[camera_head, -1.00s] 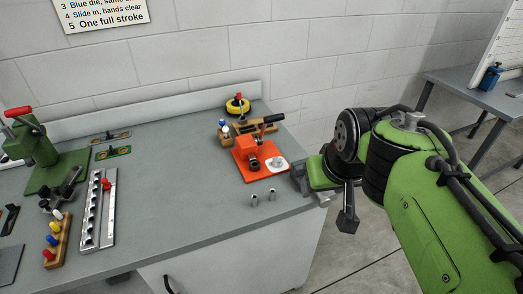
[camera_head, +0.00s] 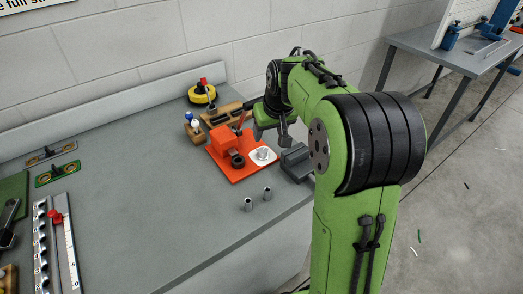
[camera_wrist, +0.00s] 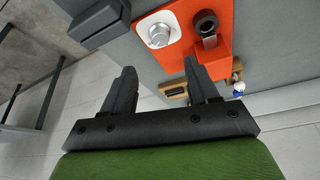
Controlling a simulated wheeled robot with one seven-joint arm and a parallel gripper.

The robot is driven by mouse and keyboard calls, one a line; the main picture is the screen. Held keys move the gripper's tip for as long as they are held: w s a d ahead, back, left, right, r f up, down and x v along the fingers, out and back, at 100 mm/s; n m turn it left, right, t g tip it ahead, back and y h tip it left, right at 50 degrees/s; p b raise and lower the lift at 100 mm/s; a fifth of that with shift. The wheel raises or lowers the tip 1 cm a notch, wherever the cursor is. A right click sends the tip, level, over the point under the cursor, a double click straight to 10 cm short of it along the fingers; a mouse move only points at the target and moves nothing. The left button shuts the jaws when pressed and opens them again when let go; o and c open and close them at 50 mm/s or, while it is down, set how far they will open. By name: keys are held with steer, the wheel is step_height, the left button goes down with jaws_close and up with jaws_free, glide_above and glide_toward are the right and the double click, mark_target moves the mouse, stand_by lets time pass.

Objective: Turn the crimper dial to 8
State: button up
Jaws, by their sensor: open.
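The orange crimper (camera_head: 226,154) stands on the grey bench near its right edge. Its dial (camera_head: 263,154) is a silver knob on a white plate at the crimper's right side. In the wrist view the dial (camera_wrist: 159,35) shows at the upper middle, beyond my fingertips and apart from them; its numbers are too small to read. My gripper (camera_wrist: 160,82) is open and empty, with the dial between and ahead of its two fingers in that view. In the head view my arm hides most of the gripper, which is behind and right of the crimper.
A dark vise-like block (camera_head: 296,162) sits just right of the dial. Two small metal cylinders (camera_head: 257,198) stand in front of the crimper. A wooden rack (camera_head: 222,114) and a yellow reel (camera_head: 202,94) are behind it.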

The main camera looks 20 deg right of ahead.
mark_target(263, 150)
steer(key=b+x, duration=0.3)
steer(key=x, duration=0.8)
steer(key=shift+a+f, duration=0.1)
steer(key=shift+f, duration=0.05)
steer(key=c, duration=1)
